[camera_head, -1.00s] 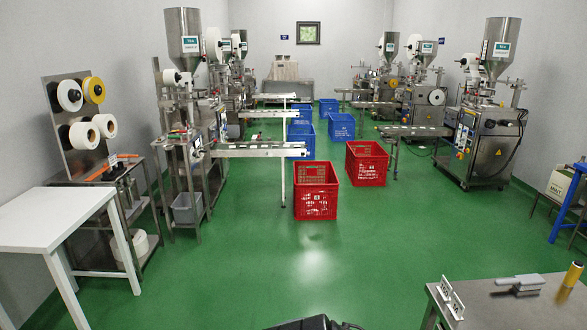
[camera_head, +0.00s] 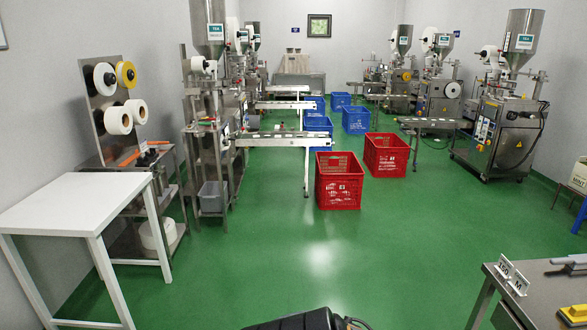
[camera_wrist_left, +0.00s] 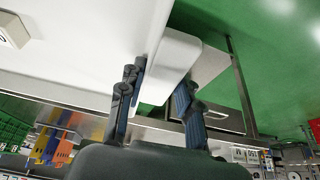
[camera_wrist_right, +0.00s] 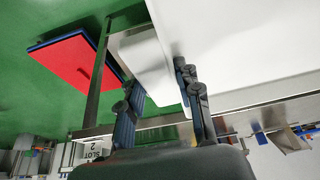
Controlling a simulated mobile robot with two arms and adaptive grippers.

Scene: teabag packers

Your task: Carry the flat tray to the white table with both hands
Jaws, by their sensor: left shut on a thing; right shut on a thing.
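The white table (camera_head: 75,205) stands bare at the left of the head view. The flat tray is white and shows only in the wrist views, in the left one (camera_wrist_left: 182,48) and the right one (camera_wrist_right: 142,52). My left gripper (camera_wrist_left: 157,85) is shut on the tray's rim, with one finger on each side of it. My right gripper (camera_wrist_right: 158,85) is shut on the tray's rim in the same way. Neither gripper nor the tray shows in the head view. Most of the tray lies outside the wrist pictures.
A steel rack with tape rolls (camera_head: 120,115) stands behind the white table. A red crate (camera_head: 339,185) sits on the floor ahead. A steel table (camera_head: 545,300) with a small sign stand is at the lower right. The green floor (camera_head: 260,275) between is clear.

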